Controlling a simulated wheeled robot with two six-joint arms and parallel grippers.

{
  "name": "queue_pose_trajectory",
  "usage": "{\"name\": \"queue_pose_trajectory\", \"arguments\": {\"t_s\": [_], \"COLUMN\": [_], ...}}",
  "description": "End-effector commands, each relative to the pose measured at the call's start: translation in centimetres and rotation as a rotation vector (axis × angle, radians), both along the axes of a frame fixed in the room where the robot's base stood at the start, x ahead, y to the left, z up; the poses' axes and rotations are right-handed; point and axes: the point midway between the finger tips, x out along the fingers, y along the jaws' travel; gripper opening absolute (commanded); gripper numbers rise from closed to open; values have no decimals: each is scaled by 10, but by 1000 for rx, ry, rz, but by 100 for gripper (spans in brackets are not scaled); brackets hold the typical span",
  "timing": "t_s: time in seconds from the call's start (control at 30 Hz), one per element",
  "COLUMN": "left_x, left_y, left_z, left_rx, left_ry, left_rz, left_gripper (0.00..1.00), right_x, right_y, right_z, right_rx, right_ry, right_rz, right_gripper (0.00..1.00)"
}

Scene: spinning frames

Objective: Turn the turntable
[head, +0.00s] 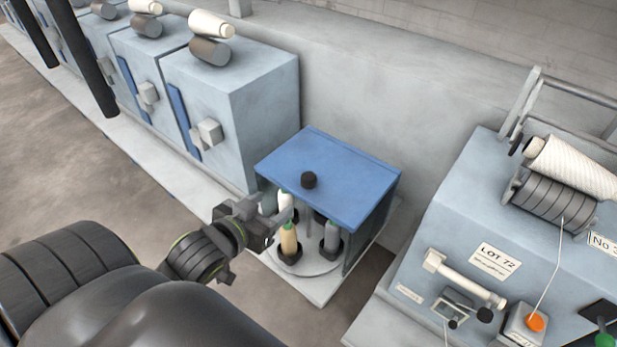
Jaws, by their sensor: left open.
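My right gripper is not in view.
Grey-blue machine cabinets (232,105) stand behind and to the left. A machine (455,230) with a "LOT 72" label, a yarn roll (575,168) and an orange knob (536,322) stands on the right. Open floor (75,140) lies to the left.

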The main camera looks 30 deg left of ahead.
Motion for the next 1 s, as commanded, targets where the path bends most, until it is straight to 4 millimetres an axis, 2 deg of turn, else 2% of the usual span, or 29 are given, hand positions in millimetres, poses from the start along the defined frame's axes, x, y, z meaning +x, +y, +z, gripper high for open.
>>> {"name": "queue_pose_trajectory", "arguments": {"t_s": [0.17, 0.43, 0.7, 1.0], "left_x": [15, 65, 113, 150], "left_y": [1, 4, 8, 11], "left_z": [-5, -25, -44, -61], "left_rx": [-1, -1, -1, 0], "left_ry": [-6, -4, -4, -3], "left_rz": [-1, -1, -1, -1], "left_gripper": [57, 57, 57, 57], "right_x": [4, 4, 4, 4], "right_y": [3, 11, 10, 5], "right_z": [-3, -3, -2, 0], "right_rx": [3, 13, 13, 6], "right_ry": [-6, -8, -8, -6], "right_rz": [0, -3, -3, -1], "right_gripper": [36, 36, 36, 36]}}
